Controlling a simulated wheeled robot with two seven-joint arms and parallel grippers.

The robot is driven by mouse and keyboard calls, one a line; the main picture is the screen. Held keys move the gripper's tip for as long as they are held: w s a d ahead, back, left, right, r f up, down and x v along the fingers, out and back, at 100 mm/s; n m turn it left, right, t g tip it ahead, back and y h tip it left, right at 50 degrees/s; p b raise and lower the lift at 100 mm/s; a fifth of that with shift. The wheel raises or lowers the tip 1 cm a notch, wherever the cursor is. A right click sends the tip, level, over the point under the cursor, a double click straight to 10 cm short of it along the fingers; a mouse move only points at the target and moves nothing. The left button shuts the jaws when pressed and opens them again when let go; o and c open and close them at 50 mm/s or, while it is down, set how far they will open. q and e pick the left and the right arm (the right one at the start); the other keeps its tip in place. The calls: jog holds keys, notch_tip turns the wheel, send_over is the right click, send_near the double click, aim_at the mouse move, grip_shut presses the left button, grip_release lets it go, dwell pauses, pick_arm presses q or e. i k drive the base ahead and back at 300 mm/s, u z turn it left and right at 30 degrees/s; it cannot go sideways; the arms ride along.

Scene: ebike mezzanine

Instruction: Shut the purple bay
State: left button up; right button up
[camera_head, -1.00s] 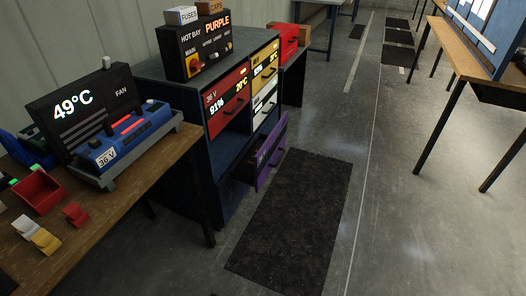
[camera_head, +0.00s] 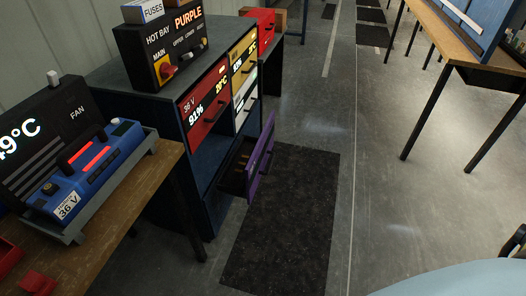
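The purple bay (camera_head: 262,160) is the lowest drawer in the dark blue cabinet (camera_head: 210,209). It is pulled out toward the mat, and its open inside shows behind the purple front with its dark handle. Neither gripper is near it. My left gripper is not in view. A dark piece at the right edge may be part of my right gripper, but too little shows to tell its state. The control box (camera_head: 138,58) on the cabinet reads "HOT BAY PURPLE" and has a red and yellow main switch (camera_head: 165,70).
A black mat (camera_head: 285,220) lies on the floor before the drawer. A wooden bench (camera_head: 150,180) with a blue 36 V battery (camera_head: 85,165) in a grey cradle stands at left. The red 91% drawer (camera_head: 204,105) is shut. Another table (camera_head: 465,60) stands at right; the floor between is clear.

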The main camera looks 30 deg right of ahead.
aim_at(250, 153)
jog(key=z, duration=0.35)
jog(key=i, duration=0.35)
jog(key=z, duration=0.5)
